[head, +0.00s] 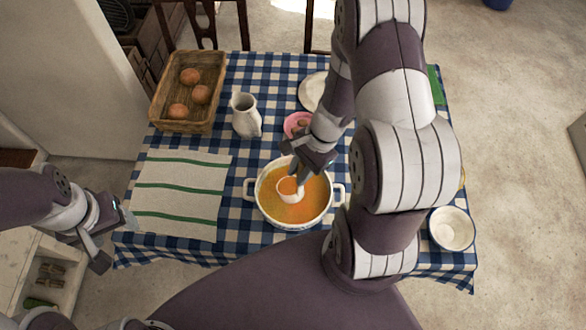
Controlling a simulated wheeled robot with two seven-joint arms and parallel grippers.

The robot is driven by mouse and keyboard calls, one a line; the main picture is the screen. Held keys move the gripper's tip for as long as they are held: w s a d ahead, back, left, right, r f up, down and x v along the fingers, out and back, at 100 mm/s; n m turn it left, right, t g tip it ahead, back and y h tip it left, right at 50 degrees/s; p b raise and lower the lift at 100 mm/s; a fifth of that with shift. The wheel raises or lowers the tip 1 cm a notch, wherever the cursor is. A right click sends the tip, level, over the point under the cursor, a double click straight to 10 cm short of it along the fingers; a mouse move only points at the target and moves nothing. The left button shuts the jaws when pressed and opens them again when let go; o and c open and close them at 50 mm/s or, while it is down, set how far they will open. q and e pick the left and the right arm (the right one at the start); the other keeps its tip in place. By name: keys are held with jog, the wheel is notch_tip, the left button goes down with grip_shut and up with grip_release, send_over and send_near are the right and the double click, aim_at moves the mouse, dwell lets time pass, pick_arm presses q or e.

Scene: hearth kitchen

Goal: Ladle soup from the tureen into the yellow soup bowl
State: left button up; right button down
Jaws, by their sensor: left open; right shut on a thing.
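The white tureen (262,206) stands near the table's front, full of orange soup (308,205). My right gripper (308,168) is shut above the tureen's back part. It holds the ladle, whose handle is mostly hidden by the gripper. The ladle's pale cup (290,195) is in the tureen at the soup's surface, with orange soup showing inside it. The yellow soup bowl is not clearly seen. A small yellow edge (462,179) shows at the right of my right arm, the rest hidden. My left gripper (113,241) is open and empty by the table's front left corner.
A white bowl (451,244) stands at the right front edge. A striped cloth (180,200) lies left of the tureen. A basket (161,117) of brown round items, a white jug (245,117), a pink dish (291,124) and a white plate (310,92) are behind.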

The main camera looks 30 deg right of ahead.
pick_arm(q)
notch_tip(320, 180, down, 8)
jog(key=f+b, duration=0.1)
jog(key=b, duration=0.7)
pick_arm(e)
jog(key=s+d+t, duration=0.2)
jog(key=s+t, duration=0.1)
jog(key=s, duration=0.3)
pick_arm(q)
notch_tip(320, 180, up, 8)
jog(key=p, duration=0.8)
jog(key=shift+r, duration=0.25)
pick_arm(e)
notch_tip(320, 180, up, 9)
jog(key=shift+s+a+f+n+y, duration=0.15)
jog(key=shift+s+a+n+y, duration=0.15)
jog(key=shift+s+y, duration=0.1)
